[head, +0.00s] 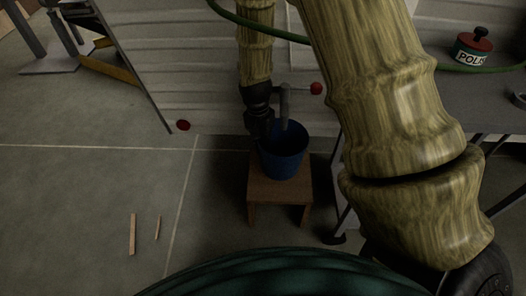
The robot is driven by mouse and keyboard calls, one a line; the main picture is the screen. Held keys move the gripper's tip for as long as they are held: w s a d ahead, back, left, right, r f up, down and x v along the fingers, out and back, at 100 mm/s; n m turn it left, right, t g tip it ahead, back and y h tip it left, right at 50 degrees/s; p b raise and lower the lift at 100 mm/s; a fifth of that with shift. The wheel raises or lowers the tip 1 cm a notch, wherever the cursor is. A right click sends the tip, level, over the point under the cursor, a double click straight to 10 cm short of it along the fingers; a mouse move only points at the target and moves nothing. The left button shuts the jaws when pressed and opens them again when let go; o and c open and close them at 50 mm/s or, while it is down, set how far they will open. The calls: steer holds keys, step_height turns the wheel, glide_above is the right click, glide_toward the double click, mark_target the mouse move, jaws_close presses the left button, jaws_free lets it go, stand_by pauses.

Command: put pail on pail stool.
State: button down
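A blue pail (285,158) is upright on a small wooden stool (262,187), in the middle of the head view. It appears to rest on the stool top. My gripper (272,128) is dark and reaches down from above at the pail's left rim. A grey part with a red ball end shows just above the pail. The fingertips are small and dark here, and I cannot tell whether they are open or shut on the rim.
A grey table (465,92) with a POLISH tin (472,48) stands at the right. Pale ribbed panelling (190,60) runs behind the stool. The floor left of the stool is mostly clear.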

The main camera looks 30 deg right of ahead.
steer(key=shift+f+b, duration=1)
steer(key=shift+f, duration=0.6)
steer(key=shift+r, duration=0.1)
steer(key=c, duration=2.2)
jaws_free()
steer(key=o, duration=0.6)
steer(key=shift+c, duration=0.2)
step_height(320, 180, up, 12)
steer(key=p, duration=0.6)
steer(key=shift+w+a+p, duration=0.3)
steer(key=shift+w+p, duration=0.05)
steer(key=shift+w, duration=0.1)
